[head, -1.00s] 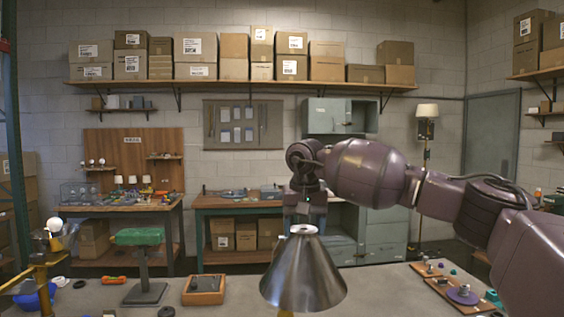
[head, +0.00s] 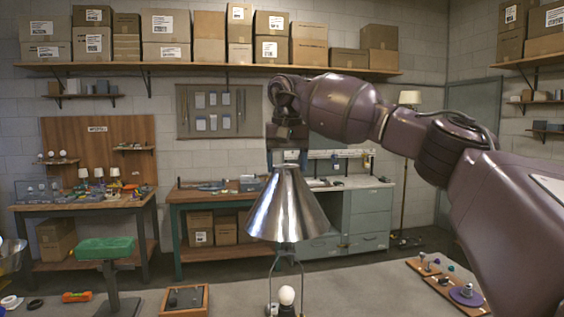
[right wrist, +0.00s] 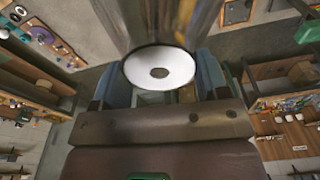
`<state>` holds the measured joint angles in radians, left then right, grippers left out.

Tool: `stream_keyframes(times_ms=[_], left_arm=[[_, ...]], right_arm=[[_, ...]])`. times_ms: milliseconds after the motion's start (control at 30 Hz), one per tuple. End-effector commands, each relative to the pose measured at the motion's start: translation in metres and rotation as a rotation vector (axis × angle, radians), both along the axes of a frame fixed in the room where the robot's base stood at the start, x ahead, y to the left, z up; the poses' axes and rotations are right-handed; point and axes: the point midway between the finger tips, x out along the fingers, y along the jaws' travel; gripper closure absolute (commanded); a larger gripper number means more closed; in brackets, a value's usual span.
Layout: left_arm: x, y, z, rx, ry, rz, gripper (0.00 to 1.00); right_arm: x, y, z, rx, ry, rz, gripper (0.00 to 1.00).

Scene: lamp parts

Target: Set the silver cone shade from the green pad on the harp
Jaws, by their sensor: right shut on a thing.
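The silver cone shade (head: 287,212) hangs upright with its wide rim down. My right gripper (head: 289,158) is shut on its narrow top. In the right wrist view the shade's pale top disc (right wrist: 140,68) with a centre hole sits between the fingers of my right gripper (right wrist: 162,84). The wire harp (head: 271,272) stands below, around a round white bulb (head: 286,295). My left gripper is not in view.
A wooden tray (head: 205,299) lies left of the lamp, and an orange tool (head: 77,296) lies farther left. A wooden board (head: 440,279) with small parts lies at right. Bare bench shows between the lamp and this board.

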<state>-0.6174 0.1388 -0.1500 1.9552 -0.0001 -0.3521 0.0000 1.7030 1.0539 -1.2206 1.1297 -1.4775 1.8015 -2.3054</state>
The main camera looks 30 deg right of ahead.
Motion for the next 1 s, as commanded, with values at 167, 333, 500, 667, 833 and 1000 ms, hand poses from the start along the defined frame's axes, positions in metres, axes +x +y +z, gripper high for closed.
stream_keyframes(times_ms=[167, 333, 500, 667, 833, 1000], left_arm=[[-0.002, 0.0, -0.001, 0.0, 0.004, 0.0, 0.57], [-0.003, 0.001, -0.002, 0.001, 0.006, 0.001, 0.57], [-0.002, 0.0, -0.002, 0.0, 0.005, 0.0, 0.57], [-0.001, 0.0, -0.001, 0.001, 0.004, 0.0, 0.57], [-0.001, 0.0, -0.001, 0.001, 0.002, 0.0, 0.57], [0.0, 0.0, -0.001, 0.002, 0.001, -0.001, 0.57]], right_arm=[[0.0, 0.0, -0.006, 0.001, -0.001, -0.001, 0.81], [0.0, -0.001, -0.017, 0.0, 0.0, -0.001, 0.81], [0.0, 0.0, -0.031, 0.0, 0.0, 0.0, 0.81], [0.0, 0.0, -0.042, 0.0, 0.0, 0.0, 0.81], [0.0, 0.0, -0.048, 0.001, -0.001, -0.001, 0.81], [0.0, 0.0, -0.049, 0.001, -0.001, -0.001, 0.81]])
